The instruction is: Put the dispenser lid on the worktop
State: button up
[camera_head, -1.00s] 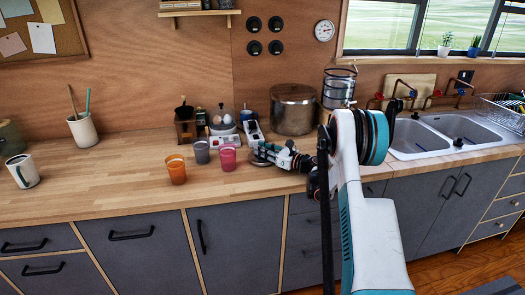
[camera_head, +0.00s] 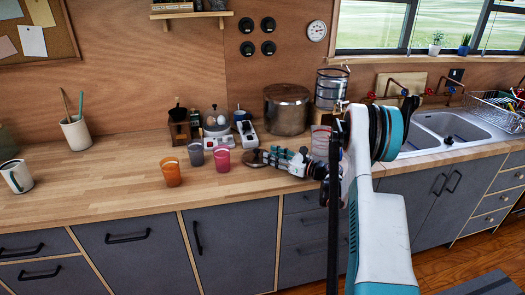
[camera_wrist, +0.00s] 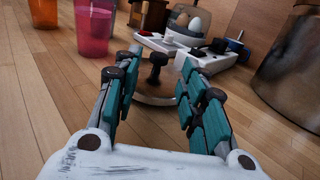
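The dispenser lid appears to be the round piece with a dark knob (camera_wrist: 156,68) in the wrist view. It looks to lie flat on the wooden worktop (camera_wrist: 60,120), knob up. In the head view the lid (camera_head: 251,158) shows small at the tip of my gripper (camera_head: 268,157). In the wrist view the two teal-padded fingers of my gripper (camera_wrist: 155,75) are spread on either side of the knob, with gaps visible on both sides. The fingers partly hide the lid's sides. The same worktop (camera_head: 110,180) runs along the wall in the head view.
Orange (camera_head: 171,172), grey (camera_head: 196,153) and pink (camera_head: 222,159) cups stand left of the lid. An egg cooker (camera_head: 216,127) and a large pot (camera_head: 287,109) stand behind. A banded glass jar (camera_head: 331,90) is behind my arm. The worktop's left front is mostly clear.

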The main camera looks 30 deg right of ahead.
jog(key=shift+v, duration=1.9)
